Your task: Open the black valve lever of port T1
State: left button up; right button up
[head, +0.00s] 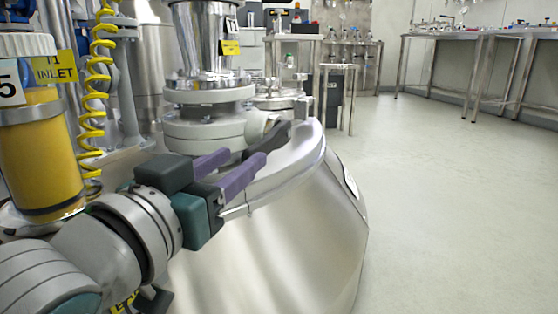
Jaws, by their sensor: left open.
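A black valve lever (270,138) sticks out from a small metal valve body (257,122) beside a pale flange on the steel reactor's lid. It slants down to the left toward my left gripper. My left gripper (246,155) is open, with two purple fingers reaching right. The lever's near end shows between the fingertips; whether they touch it I cannot tell. A yellow T1 INLET label (55,67) hangs at the far left, away from this lever. My right gripper is out of view.
The reactor lid (297,165) and its rim lie under the gripper. A steel column with a small yellow tag (230,47) rises above the flange. A yellow-filled cylinder (40,150) and a coiled yellow hose (93,100) stand at left. The floor at right is clear.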

aim_at(245, 157)
pick_arm(q)
jog(key=b+x, duration=0.3)
jog(key=x, duration=0.3)
jog(key=shift+f, duration=0.2)
jog(key=shift+w+d+r+b, duration=0.15)
jog(key=shift+w+d+b, duration=0.05)
jog(key=shift+w+b, duration=0.35)
grip_shut()
dwell(0.8)
